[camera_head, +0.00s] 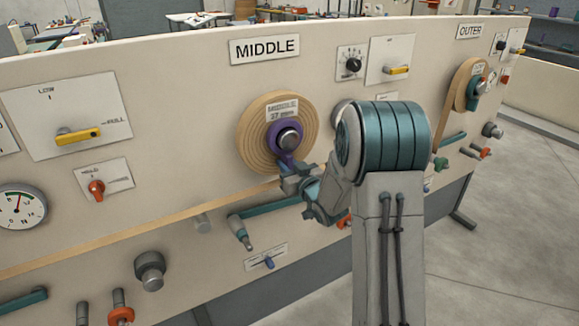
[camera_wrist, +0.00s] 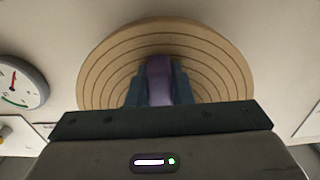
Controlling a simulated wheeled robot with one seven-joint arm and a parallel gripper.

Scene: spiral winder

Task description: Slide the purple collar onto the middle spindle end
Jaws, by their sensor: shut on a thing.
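The purple collar (camera_head: 272,137) is a ring with a tab at its lower side, in front of the wound tan coil under the MIDDLE sign. The grey middle spindle end (camera_head: 289,138) shows inside the ring, so the collar appears to be around it. How far along the spindle the collar sits, I cannot tell. My gripper (camera_head: 290,172) is shut on the collar's tab, just below the spindle. In the wrist view, the purple tab (camera_wrist: 159,80) lies between my two blue-grey fingers, with the coil (camera_wrist: 105,62) behind. The spindle is hidden there.
The MIDDLE sign (camera_head: 264,48) is above the coil. A tan strip (camera_head: 130,233) runs from the coil down to the left. A teal lever (camera_head: 240,230) with a grey end sticks out below my gripper. A dial gauge (camera_head: 20,207) is at far left.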

